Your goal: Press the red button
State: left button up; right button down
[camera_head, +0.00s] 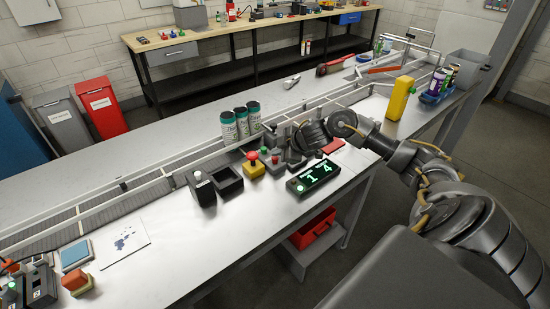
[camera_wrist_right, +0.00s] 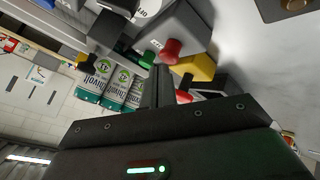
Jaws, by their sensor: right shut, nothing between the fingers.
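A red button (camera_head: 252,155) sits on a yellow box (camera_head: 253,169) on the steel table. In the right wrist view, two red knobs show: an upper one (camera_wrist_right: 170,50) by a green button (camera_wrist_right: 147,58), and a lower one (camera_wrist_right: 183,97) near the yellow box (camera_wrist_right: 195,68). My right gripper (camera_head: 285,143) is shut and empty, beside and behind the button boxes. Its fingertips (camera_wrist_right: 161,72) point toward the knobs; contact cannot be told. My left gripper is out of view.
Several printed cans (camera_head: 240,122) stand behind the yellow box, by the conveyor rail. A display reading 14 (camera_head: 313,177) is in front of the gripper. A black open holder (camera_head: 226,180) stands left.

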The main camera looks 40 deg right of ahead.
aim_at(278, 160)
jog(key=shift+f+b, duration=0.5)
jog(key=shift+f, duration=0.4)
dwell(0.5)
jog(key=shift+r, duration=0.1)
jog(key=shift+r+p, duration=1.2)
jog(key=shift+p, duration=0.15)
jog(key=shift+r, duration=0.15)
notch_tip(278, 160, up, 5)
jog(key=p, duration=0.5)
jog(key=shift+f, duration=0.2)
